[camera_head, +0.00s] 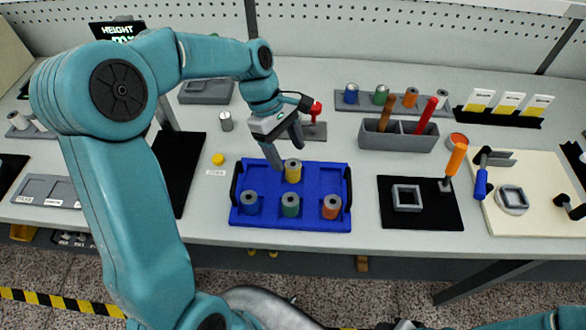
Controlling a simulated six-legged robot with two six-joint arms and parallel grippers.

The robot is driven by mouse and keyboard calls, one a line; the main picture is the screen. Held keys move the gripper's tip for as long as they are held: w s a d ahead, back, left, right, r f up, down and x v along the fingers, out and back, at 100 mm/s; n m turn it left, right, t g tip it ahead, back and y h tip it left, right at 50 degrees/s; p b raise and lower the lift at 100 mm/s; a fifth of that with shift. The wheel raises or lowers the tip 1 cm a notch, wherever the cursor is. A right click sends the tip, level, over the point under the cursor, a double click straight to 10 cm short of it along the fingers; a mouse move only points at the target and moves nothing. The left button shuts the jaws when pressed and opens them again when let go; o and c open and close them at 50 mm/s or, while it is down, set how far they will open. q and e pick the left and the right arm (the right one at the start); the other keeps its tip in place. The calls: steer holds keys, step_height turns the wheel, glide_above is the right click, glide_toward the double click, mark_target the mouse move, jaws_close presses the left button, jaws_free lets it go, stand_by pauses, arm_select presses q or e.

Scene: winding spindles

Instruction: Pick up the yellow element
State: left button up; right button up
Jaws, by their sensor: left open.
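The yellow element (293,174) is a small upright spool with a grey top, standing at the back middle of a blue tray (290,225). My left gripper (285,153) is open, with its fingers pointing down just behind and above the yellow element. One finger is at the spool's left and the other is farther back. I cannot tell whether either finger touches it.
A grey bin (398,141) with upright handles and a rack of coloured spools (376,103) stand behind to the right. A black mat (420,216) with a grey square frame lies right of the tray. A yellow button (218,159) sits left of it. The tray has black side handles.

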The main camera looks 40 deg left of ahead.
mark_target(293, 163)
arm_select(q)
steer(key=x, duration=0.4)
steer(key=shift+w+f+p, duration=0.3)
steer(key=shift+f, duration=0.45)
steer(key=shift+s, duration=0.1)
steer(key=shift+c, duration=0.3)
steer(key=c, duration=1.1)
steer(key=shift+r, duration=0.1)
